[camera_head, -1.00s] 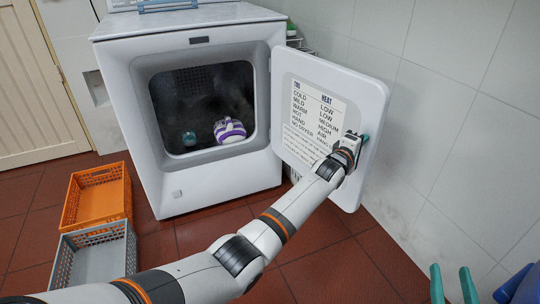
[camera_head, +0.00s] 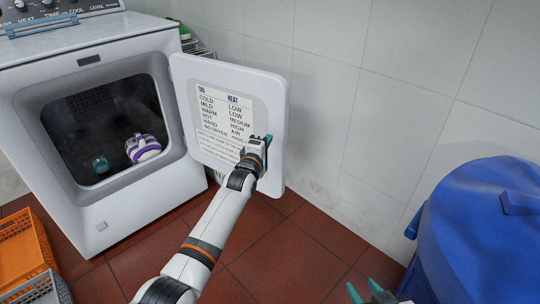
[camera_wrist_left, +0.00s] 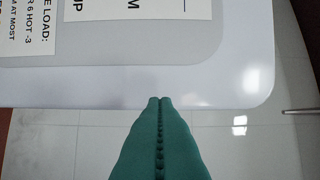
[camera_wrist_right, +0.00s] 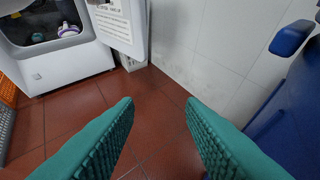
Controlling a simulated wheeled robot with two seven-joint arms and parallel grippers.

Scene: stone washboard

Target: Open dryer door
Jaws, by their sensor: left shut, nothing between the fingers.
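The white dryer (camera_head: 128,213) stands at the left in the head view with its drum opening uncovered. Its door (camera_head: 273,95) stands swung wide open to the right, its inner face with a printed heat chart toward me. My left gripper (camera_head: 268,139) is at the free outer edge of the door. In the left wrist view its teal fingers (camera_wrist_left: 160,101) are shut with nothing between them, over the door's edge (camera_wrist_left: 225,90); contact cannot be told. My right gripper (camera_wrist_right: 160,102) is open and empty above the floor, its fingertips (camera_head: 365,292) low in the head view.
A purple-and-white item (camera_head: 142,148) and a teal ball (camera_head: 100,164) lie in the drum. An orange crate (camera_head: 22,250) and a grey crate (camera_head: 40,290) stand at lower left. A blue bin (camera_head: 475,235) stands at right.

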